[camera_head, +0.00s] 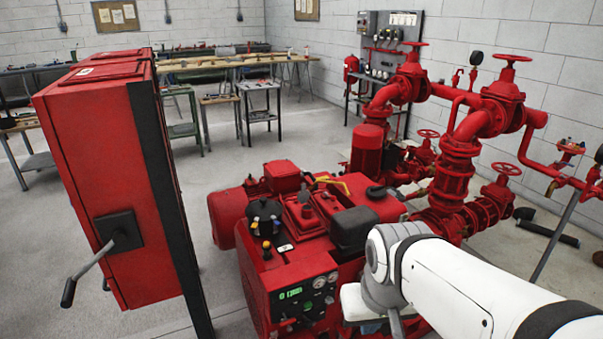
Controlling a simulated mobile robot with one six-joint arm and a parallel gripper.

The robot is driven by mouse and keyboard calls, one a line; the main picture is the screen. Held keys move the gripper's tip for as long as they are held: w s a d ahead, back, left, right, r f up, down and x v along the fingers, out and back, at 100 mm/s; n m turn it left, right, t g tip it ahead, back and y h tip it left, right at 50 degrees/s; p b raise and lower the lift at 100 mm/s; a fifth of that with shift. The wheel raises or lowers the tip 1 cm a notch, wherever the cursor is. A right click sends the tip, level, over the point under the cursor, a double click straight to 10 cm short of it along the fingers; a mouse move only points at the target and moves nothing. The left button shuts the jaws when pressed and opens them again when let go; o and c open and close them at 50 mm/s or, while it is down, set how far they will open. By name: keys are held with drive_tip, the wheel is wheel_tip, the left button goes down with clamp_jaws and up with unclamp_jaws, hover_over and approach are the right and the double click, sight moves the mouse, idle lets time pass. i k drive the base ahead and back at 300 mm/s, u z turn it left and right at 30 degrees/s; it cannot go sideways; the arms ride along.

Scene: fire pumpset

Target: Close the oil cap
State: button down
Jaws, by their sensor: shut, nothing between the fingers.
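The red pumpset engine (290,255) stands in the lower middle of the head view. Several caps and fittings sit on its top. A flat black round cap (376,192) is at the right rear of the top. A black round part (264,212) is at the left, with a small yellow-topped fitting (266,245) in front of it. I cannot tell which one is the oil cap, or whether it is open. My white arm reaches in from the lower right, with its far end beside the engine's right front. My gripper does not show.
A tall red cabinet (110,190) with a crank handle (85,273) stands close on the left. Red pipes and valves (455,170) fill the right side behind my arm. A black box (354,228) rises from the engine's top right. Open floor (240,160) lies behind.

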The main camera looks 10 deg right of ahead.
sight(303, 195)
drive_tip(key=u, duration=0.15)
drive_tip(key=i, duration=0.95)
drive_tip(key=z, duration=0.05)
